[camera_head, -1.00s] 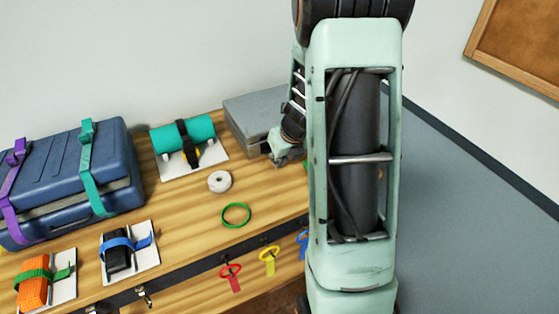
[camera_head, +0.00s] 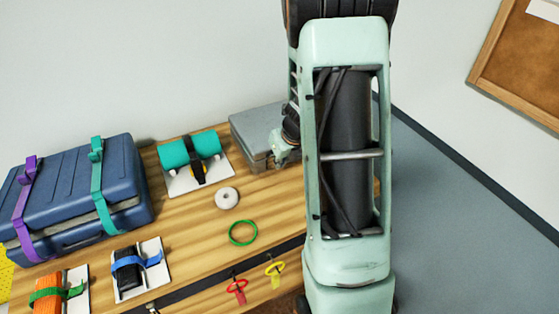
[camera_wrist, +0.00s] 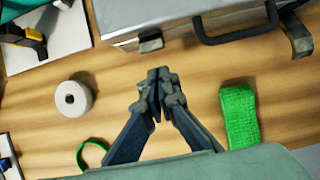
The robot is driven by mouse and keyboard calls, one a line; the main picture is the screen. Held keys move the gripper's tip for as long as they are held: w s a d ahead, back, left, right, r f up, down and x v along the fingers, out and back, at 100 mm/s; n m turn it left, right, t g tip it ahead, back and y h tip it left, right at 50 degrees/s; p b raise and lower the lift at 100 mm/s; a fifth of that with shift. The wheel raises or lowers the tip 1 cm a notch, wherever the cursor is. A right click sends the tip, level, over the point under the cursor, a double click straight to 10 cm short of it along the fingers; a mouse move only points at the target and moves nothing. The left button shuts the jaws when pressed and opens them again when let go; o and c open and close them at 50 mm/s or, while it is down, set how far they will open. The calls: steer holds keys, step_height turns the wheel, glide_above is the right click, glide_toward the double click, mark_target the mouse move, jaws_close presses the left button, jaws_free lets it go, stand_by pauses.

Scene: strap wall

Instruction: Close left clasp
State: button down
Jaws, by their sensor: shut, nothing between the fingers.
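A grey metal case (camera_head: 262,118) lies at the back of the wooden table, partly hidden by my arm. In the wrist view, the front of the case (camera_wrist: 190,12) carries a left clasp (camera_wrist: 150,42) and a right clasp (camera_wrist: 298,38), with a dark handle (camera_wrist: 240,30) between them. The right clasp sticks out from the front edge; I cannot tell exactly how the left one sits. My gripper (camera_wrist: 158,76) is shut and empty, its fingertips just in front of the left clasp with a small gap in the picture. In the head view, my gripper (camera_head: 280,158) is beside the case front.
A white tape roll (camera_wrist: 73,98) lies left of my gripper, a green ring (camera_wrist: 92,155) is nearer, and a green strap roll (camera_wrist: 240,115) lies right. A blue suitcase (camera_head: 75,195) and a teal roll on a stand (camera_head: 190,150) are further left. Bare table surrounds the gripper.

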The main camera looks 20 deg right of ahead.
steer(key=shift+r+p, duration=0.75)
steer(key=shift+p, duration=0.05)
